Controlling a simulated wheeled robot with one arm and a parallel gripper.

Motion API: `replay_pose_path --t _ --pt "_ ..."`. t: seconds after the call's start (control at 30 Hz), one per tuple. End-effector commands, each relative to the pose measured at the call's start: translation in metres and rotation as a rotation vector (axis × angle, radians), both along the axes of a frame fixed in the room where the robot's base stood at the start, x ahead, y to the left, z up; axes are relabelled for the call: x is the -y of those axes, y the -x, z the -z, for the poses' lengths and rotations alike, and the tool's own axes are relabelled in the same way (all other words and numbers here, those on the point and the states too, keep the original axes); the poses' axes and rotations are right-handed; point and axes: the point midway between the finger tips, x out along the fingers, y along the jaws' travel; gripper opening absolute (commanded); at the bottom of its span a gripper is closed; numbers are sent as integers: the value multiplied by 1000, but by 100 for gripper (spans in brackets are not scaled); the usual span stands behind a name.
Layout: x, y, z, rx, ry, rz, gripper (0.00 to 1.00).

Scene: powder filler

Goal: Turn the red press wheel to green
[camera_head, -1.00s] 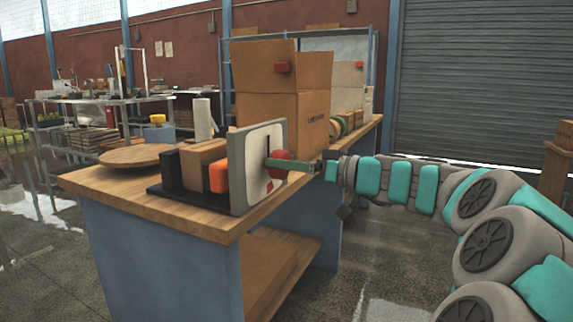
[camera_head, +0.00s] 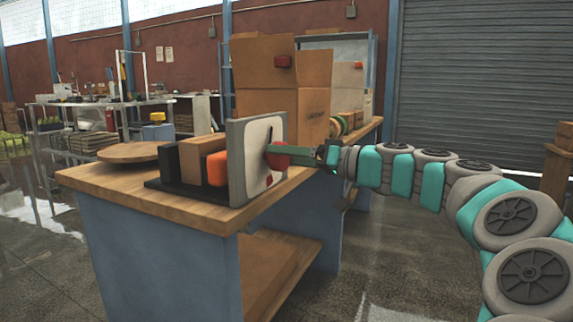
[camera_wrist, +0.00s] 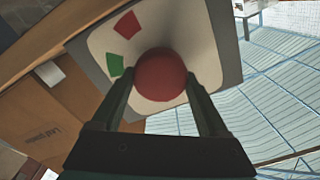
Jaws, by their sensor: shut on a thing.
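The red press wheel (camera_wrist: 162,75) is a round knob on the pale face of the grey plate (camera_wrist: 222,40). That face carries a red mark (camera_wrist: 127,24) and a green mark (camera_wrist: 115,65) beside the wheel. In the head view the wheel (camera_head: 277,157) shows on the plate (camera_head: 240,165) at the front of the bench. My gripper (camera_wrist: 160,82) is shut on the wheel, with one finger on each side of it. In the head view my gripper (camera_head: 280,155) reaches it from the right and hides part of it.
Behind the plate are an orange block (camera_head: 217,170) and a brown block on a black base. A round wooden board (camera_head: 130,152) lies at the left of the bench (camera_head: 110,183). Cardboard boxes (camera_head: 285,112) stand behind. Open floor (camera_head: 420,255) lies right of the bench.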

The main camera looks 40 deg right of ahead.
Motion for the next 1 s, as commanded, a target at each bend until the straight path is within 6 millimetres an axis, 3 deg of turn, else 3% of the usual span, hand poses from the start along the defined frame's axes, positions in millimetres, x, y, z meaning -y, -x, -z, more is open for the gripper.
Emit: replay_pose_path --t 1.0 --pt "2 -1 1 -368 -880 0 22"
